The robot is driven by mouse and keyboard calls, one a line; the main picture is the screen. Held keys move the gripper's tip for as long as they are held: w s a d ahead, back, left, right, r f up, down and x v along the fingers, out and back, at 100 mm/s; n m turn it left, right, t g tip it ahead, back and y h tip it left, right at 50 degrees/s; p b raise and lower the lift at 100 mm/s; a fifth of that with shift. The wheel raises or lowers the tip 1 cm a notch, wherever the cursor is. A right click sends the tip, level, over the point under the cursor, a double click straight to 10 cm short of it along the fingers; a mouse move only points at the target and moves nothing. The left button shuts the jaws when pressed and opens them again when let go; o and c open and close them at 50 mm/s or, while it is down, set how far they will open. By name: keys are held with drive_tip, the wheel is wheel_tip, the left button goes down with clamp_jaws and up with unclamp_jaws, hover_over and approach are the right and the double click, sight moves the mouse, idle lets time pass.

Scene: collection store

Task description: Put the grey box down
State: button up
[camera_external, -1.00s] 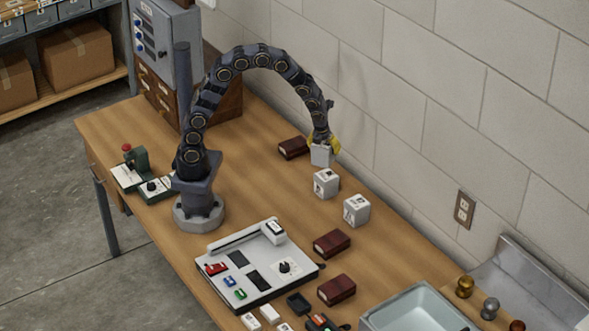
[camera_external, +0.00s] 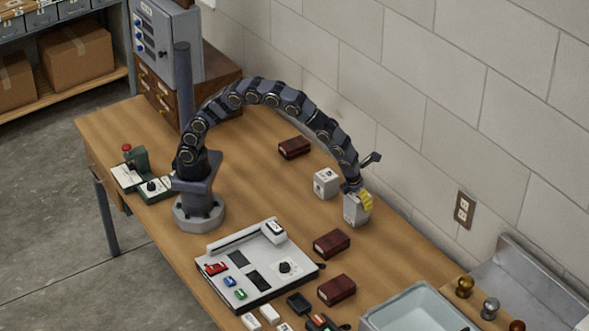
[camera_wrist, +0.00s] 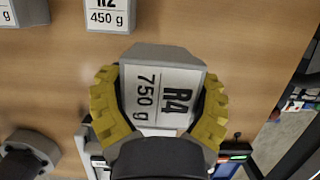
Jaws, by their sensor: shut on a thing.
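My gripper (camera_external: 359,196) has its yellow fingers closed on a grey box (camera_external: 353,212). In the wrist view the fingers press on both sides of this box (camera_wrist: 155,55), whose white label reads R4, 750 g. Whether the box touches the table or hangs above it, I cannot tell. A similar grey box (camera_external: 326,184) stands on the table to its upper left. The wrist view shows two other boxes: one labelled 450 g (camera_wrist: 109,15) and one cut off at the left corner (camera_wrist: 30,12). In the external view one of them seems hidden behind the held box.
Dark red boxes stand on the wooden table, one farther back (camera_external: 294,147) and two nearer the front (camera_external: 331,243), (camera_external: 336,290). A light control panel (camera_external: 215,255) lies left of them. A pale basin (camera_external: 372,318) is at the front right. A block wall (camera_external: 420,130) runs along the far side.

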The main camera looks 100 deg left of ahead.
drive_tip(key=w+f, duration=0.2)
drive_tip(key=w, duration=0.1)
drive_tip(key=w+f, duration=0.5)
drive_tip(key=w, duration=0.1)
drive_tip(key=shift+d+f, duration=0.1)
drive_tip(key=shift+f, duration=0.05)
drive_tip(key=shift+w+f, duration=0.15)
drive_tip(key=shift+f, duration=1.55)
drive_tip(key=shift+f, duration=0.15)
drive_tip(key=o, duration=1.1)
drive_tip(key=shift+o, duration=0.2)
